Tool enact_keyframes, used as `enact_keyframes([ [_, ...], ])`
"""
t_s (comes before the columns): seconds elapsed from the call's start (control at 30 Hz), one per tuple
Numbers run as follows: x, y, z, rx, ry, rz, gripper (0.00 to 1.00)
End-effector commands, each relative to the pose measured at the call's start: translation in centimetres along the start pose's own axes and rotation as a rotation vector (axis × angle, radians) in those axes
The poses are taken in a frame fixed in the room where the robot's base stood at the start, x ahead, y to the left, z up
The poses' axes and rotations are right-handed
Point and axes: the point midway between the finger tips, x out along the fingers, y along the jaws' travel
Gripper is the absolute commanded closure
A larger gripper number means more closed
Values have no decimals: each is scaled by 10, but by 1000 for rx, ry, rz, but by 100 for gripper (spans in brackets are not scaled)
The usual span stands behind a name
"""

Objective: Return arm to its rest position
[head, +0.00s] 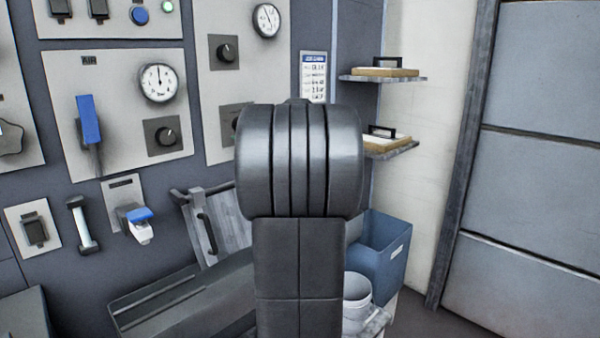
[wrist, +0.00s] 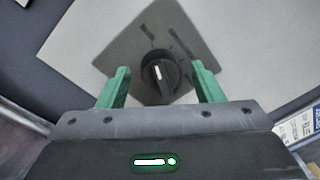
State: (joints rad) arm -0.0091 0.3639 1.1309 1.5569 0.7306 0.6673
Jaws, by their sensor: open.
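My gripper (wrist: 160,70) is open in the wrist view, with its two green fingers apart and nothing held. A round black knob (wrist: 158,78) with a white mark shows between and beyond the fingertips, on a dark square plate (wrist: 150,32) of a light grey panel. I see no contact between fingers and knob, but cannot tell the exact gap. In the head view my dark arm stands upright in the middle and hides the gripper. It also covers part of the lower dark plate (head: 228,118) on the right-hand panel.
Gauges, knobs and a blue lever (head: 88,119) are on the wall panels at left. Two shelves (head: 410,78) with framed boards jut out at right. A blue bin (head: 385,250) and white bucket (head: 357,290) stand below. A job card (head: 314,76) hangs behind the arm.

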Motion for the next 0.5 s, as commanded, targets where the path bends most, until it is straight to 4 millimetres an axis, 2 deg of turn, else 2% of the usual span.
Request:
enact_keyframes([
  [0.2,0,-3,2,125,10,2,40],
  [0.5,0,0,0,192,13,3,40],
])
